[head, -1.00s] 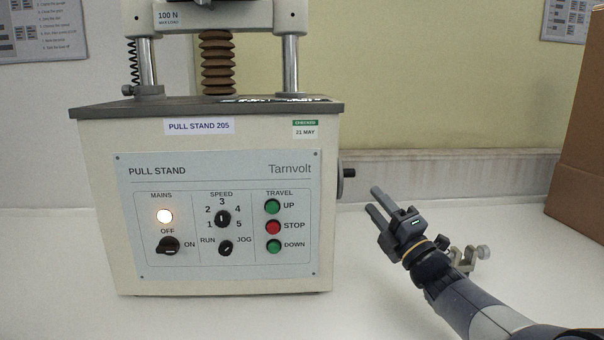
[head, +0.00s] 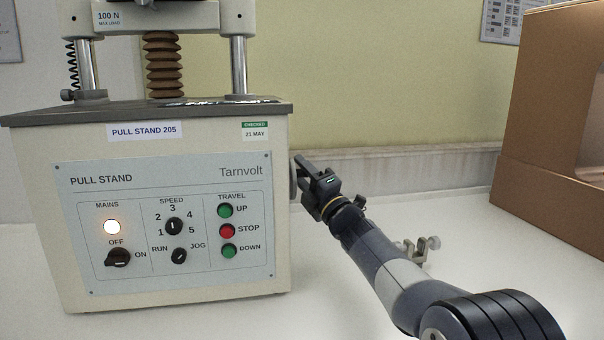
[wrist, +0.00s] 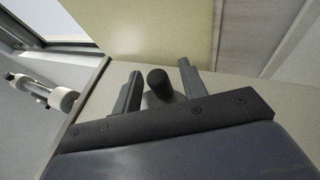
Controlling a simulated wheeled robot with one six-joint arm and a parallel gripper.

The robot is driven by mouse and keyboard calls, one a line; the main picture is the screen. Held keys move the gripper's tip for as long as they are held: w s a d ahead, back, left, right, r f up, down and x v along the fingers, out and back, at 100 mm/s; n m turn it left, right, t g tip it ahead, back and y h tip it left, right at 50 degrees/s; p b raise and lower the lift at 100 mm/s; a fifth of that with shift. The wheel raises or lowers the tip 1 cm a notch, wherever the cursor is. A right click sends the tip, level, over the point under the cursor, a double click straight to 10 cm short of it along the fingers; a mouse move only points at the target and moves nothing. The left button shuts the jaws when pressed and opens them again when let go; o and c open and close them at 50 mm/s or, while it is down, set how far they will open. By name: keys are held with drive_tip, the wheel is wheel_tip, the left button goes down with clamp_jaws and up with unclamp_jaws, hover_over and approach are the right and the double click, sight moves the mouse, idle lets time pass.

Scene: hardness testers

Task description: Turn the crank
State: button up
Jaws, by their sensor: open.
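The crank (head: 293,182) is on the right side wall of the pull stand (head: 190,135). In the head view only the edge of its disc shows; its black handle is hidden behind my gripper (head: 305,166). In the wrist view the black handle (wrist: 159,84) stands between the two fingers of my gripper (wrist: 160,82). The fingers are open, with a gap visible on each side of the handle. I cannot tell how deep the handle sits between them.
A metal clamp-like part (head: 418,250) lies on the white bench right of my arm. A cardboard box (head: 545,100) stands at the far right. The bench between the stand and the box is otherwise largely clear. The mains lamp (head: 112,227) is lit.

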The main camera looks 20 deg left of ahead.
drive_tip(key=shift+a, duration=0.1)
clamp_jaws()
idle(0.4)
